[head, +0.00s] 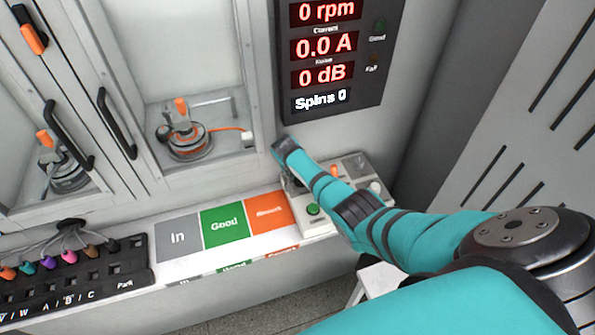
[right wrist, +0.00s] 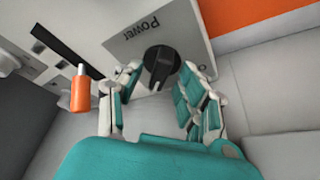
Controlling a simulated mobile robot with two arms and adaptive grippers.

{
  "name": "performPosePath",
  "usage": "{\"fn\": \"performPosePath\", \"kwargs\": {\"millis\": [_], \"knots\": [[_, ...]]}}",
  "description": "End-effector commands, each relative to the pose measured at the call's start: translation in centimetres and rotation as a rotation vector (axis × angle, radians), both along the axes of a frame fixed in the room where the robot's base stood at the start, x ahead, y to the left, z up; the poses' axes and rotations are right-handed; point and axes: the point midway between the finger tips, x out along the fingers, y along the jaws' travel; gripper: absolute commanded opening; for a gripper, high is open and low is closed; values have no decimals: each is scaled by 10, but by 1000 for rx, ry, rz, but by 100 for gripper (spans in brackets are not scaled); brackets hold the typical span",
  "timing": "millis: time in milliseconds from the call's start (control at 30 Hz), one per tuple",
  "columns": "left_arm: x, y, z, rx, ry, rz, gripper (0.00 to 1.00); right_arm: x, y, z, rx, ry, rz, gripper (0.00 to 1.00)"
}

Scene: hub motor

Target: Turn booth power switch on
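The booth power switch is a black rotary knob (right wrist: 158,64) on a light grey plate (right wrist: 130,48) lettered "Power", seen in the right wrist view. My right gripper (right wrist: 160,82) is open, with its teal-padded fingers on either side of the knob and small gaps showing. I cannot tell whether either finger touches it. In the head view my right arm reaches in from the right over the control box (head: 304,226). There the power knob and my right fingers are hidden behind the arm. My left gripper is not in view.
A green button (head: 313,209) sits on the box near my arm. An orange-handled lever (right wrist: 81,90) stands close to my left-hand finger in the wrist view. The readout panel (head: 335,117) shows zeros above. Labelled mats, including green "Good" (head: 224,222), lie left of the box.

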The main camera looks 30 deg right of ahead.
Motion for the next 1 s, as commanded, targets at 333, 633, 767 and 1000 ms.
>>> {"fn": "performPosePath", "kwargs": {"millis": [333,633,767,1000], "knots": [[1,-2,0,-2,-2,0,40,-10,18,49,0,-4,2,39],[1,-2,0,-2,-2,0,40,-20,35,96,0,-1,0,39],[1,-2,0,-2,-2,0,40,-23,37,104,1,1,-1,39],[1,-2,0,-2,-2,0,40,-23,38,106,0,1,0,39]]}}
